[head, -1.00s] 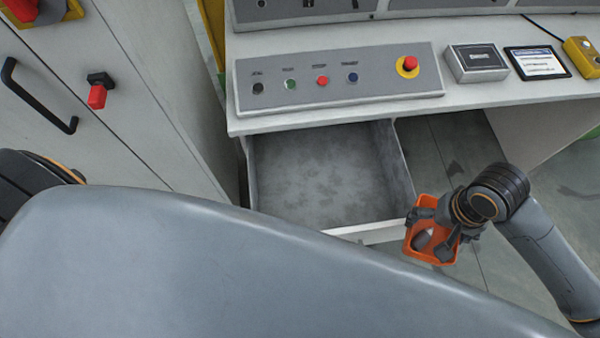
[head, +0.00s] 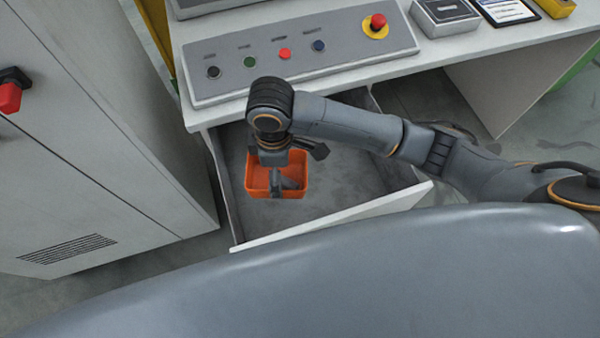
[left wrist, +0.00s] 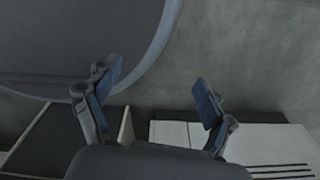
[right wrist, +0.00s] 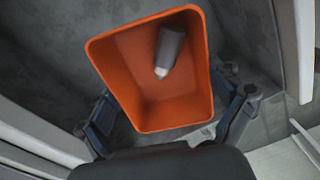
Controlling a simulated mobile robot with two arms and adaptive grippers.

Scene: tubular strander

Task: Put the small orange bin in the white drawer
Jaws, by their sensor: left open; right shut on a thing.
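The small orange bin (head: 262,186) is over the left part of the open white drawer (head: 335,216) in the head view. My right gripper (head: 284,165) is shut on the bin. The right wrist view shows the bin (right wrist: 140,80) upright between the fingers, with a grey object with a pale tip (right wrist: 169,52) inside it. I cannot tell whether the bin touches the drawer floor. My right forearm hides part of the drawer's back right. My left gripper (left wrist: 157,95) is open and empty in the left wrist view; the head view does not show it.
A control panel (head: 300,62) with several buttons sits on the desk above the drawer. A grey cabinet (head: 90,110) stands close to the left. Inside the drawer, the grey floor (head: 345,180) to the right of the bin looks clear.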

